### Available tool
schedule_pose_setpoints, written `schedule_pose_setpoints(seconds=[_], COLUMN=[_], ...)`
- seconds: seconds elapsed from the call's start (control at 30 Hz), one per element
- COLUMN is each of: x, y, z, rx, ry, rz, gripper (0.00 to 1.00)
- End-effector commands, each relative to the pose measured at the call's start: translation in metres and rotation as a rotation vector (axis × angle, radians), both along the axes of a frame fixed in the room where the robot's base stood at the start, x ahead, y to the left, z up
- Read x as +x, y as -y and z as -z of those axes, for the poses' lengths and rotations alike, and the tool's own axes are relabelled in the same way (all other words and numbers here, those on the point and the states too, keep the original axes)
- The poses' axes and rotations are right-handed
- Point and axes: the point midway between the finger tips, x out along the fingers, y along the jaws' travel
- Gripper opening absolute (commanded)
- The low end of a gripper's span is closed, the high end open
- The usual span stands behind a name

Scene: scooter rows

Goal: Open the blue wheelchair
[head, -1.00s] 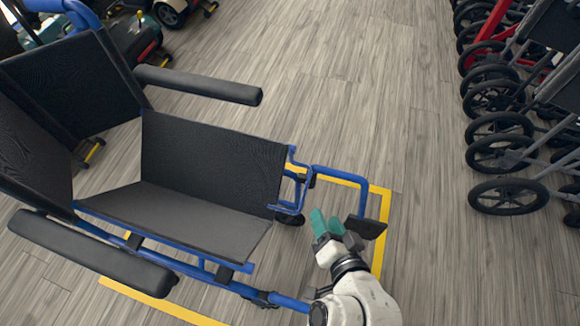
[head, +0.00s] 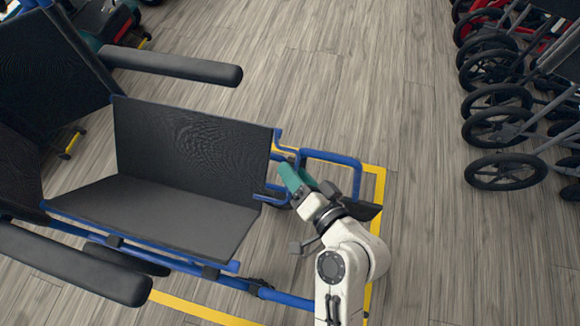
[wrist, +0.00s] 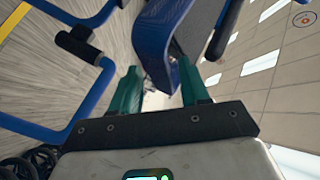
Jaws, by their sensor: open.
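The blue wheelchair (head: 190,150) stands at the left in the head view, with a blue tube frame and black seat, backrest and armrests. Its seat cloth is bent in a V, one panel steep and one lying flatter. My gripper (head: 296,180) is at the chair's front, beside the upright blue front tubes and over the footrest area. Its green fingers are apart. In the wrist view, a wide blue frame part lies just beyond and between the fingers (wrist: 162,92); I cannot tell whether they touch it. A dark footplate (head: 362,210) is partly behind my wrist.
Yellow floor tape (head: 374,185) outlines the chair's spot. A row of folded black-wheeled chairs (head: 505,130) stands at the right. Scooters (head: 105,20) are at the top left. The wood-look floor (head: 330,80) between is clear.

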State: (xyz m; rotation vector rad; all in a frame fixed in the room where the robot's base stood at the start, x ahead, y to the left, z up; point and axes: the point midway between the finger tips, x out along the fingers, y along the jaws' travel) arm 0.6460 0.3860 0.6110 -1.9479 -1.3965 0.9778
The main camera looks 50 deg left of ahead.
Motion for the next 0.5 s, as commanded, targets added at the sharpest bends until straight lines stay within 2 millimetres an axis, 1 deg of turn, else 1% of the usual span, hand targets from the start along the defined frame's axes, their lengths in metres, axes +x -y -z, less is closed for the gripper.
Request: schedule_pose_setpoints(seconds=[0.03, 0.1, 0.2, 0.5], x=[0.001, 0.003, 0.004, 0.005], y=[-0.007, -0.014, -0.020, -0.024], z=[0.003, 0.004, 0.006, 0.006], rx=[0.000, 0.000, -0.001, -0.001], ry=[0.000, 0.000, 0.001, 0.000], rz=[-0.002, -0.003, -0.001, -0.001], gripper=[0.45, 0.45, 0.45, 0.45])
